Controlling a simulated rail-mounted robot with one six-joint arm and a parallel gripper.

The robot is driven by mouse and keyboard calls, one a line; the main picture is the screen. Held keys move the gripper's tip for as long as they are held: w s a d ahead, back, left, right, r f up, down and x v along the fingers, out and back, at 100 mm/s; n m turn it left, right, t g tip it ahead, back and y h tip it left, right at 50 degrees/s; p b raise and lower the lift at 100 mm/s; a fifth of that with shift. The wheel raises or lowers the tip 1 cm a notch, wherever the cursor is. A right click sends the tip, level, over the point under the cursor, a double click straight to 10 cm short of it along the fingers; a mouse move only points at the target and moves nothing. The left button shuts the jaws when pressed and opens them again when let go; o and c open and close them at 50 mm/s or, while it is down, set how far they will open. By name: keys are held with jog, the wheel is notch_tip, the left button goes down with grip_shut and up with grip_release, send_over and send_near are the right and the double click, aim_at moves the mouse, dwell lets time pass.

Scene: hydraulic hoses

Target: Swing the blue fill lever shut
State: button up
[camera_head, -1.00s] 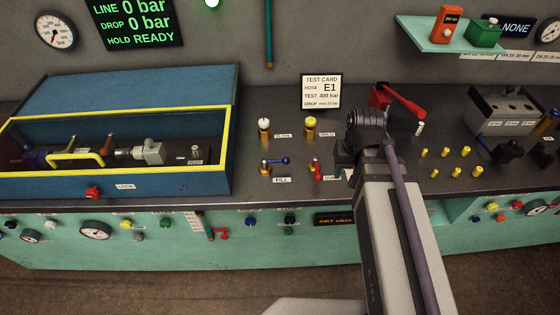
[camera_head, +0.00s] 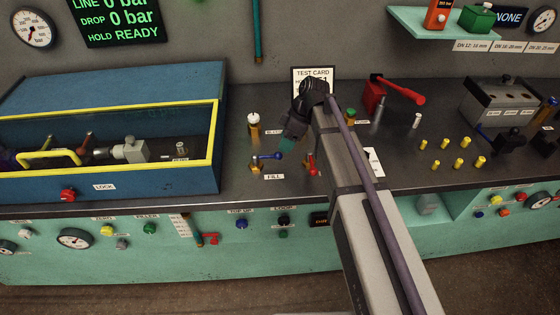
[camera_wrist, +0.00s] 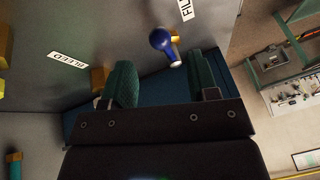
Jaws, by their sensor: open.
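The blue fill lever (camera_head: 268,156) sits on a brass valve behind the FILL label (camera_head: 273,176) on the bench and points to the right, across the front of the bench. My gripper (camera_head: 285,146) is tilted down just behind and above the lever's right end. In the wrist view, its two green-padded fingers are spread open and empty (camera_wrist: 163,75). The rounded blue end of the lever (camera_wrist: 162,41) shows just past the fingertips, in line with the gap between them. Whether a finger touches the lever I cannot tell.
A red lever (camera_head: 312,165) stands close to the right of the blue one. A white-capped brass fitting (camera_head: 254,123) is behind, and a yellow-trimmed blue box (camera_head: 110,170) is at the left. A red-handled tool (camera_head: 400,90) and yellow pegs (camera_head: 447,148) are at the right.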

aim_at(280, 153)
jog(key=b+x, duration=0.3)
jog(key=x, duration=0.2)
jog(key=shift+f, duration=0.25)
jog(key=shift+r, duration=0.1)
grip_shut()
